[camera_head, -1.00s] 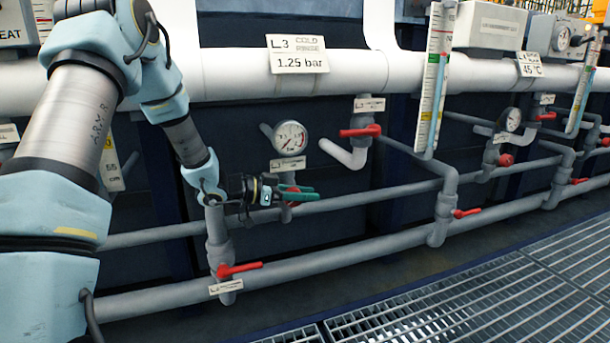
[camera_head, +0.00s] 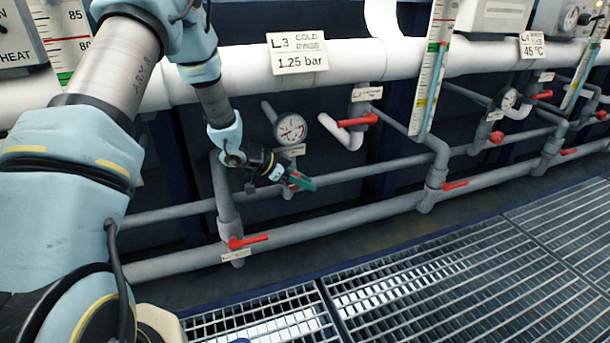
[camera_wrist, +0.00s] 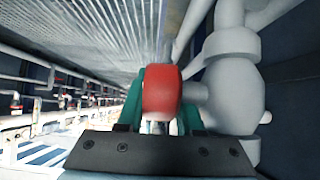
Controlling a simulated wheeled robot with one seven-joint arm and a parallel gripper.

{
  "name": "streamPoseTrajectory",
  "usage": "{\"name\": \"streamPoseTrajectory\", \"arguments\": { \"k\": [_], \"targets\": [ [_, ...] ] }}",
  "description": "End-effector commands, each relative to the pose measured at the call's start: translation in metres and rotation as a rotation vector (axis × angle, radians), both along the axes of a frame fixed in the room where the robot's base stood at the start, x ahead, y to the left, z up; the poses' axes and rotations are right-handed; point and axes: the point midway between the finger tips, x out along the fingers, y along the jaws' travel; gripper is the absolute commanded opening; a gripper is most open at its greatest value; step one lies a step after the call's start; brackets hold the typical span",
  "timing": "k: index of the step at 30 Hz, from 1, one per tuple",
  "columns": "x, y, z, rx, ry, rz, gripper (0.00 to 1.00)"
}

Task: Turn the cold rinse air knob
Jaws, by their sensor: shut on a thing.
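The red cold rinse air knob (camera_wrist: 162,92) shows large in the wrist view, between the two green fingers of my gripper (camera_wrist: 160,105). In the head view the knob (camera_head: 293,181) is mostly hidden, with a little red showing by the green fingertips of my gripper (camera_head: 302,182). My gripper is shut on the knob. The grey valve body (camera_wrist: 232,85) is right beside it in the wrist view. The sign "L3 COLD RINSE 1.25 bar" (camera_head: 298,53) hangs on the white pipe above, and a round pressure gauge (camera_head: 291,128) is just above the gripper.
A red lever (camera_head: 248,241) sits on the lower grey pipe (camera_head: 300,230) below my gripper. Another red lever (camera_head: 357,120) is up to the right. A sight tube (camera_head: 432,75) stands further right. The grated floor (camera_head: 430,270) in front is clear.

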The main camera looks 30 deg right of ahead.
Motion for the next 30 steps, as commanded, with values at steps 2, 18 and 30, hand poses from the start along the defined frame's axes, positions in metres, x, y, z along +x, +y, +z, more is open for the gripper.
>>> {"name": "streamPoseTrajectory", "arguments": {
  "k": [2, 18, 30],
  "targets": [
    [-0.001, 0.001, -0.0008, 0.006, 0.0, -0.002, 0.0],
    [-0.0006, 0.0006, -0.0012, 0.006, 0.001, 0.0, 0.47],
    [0.0, 0.0001, -0.0013, 0.001, 0.001, 0.001, 0.47]
  ]
}}
